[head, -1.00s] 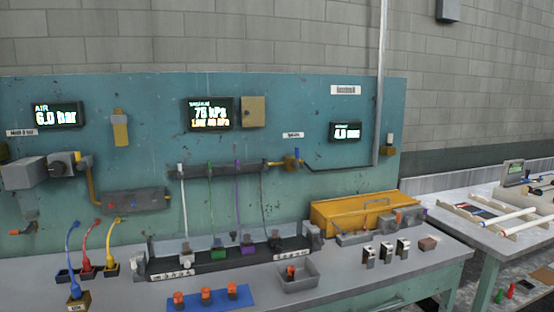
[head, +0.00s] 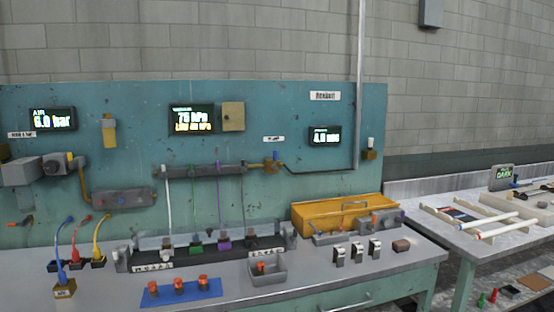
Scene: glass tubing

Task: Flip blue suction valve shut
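The blue suction valve (head: 276,160) appears to be the small blue handle on a brass-coloured fitting at the right end of the grey manifold bar (head: 205,171) on the teal panel. The blue handle looks upright, but it is too small to tell its exact position. A small white label (head: 273,139) sits just above it. A dark line runs from the fitting to the right, toward a vertical grey pipe (head: 358,90). My gripper is not in view.
Below the valve, the bench (head: 225,290) holds a black rack (head: 200,257), a grey tray (head: 268,269), a blue mat (head: 205,293) and a yellow box (head: 345,213). A second table (head: 480,245) stands at right. Thin tubes hang left of the valve.

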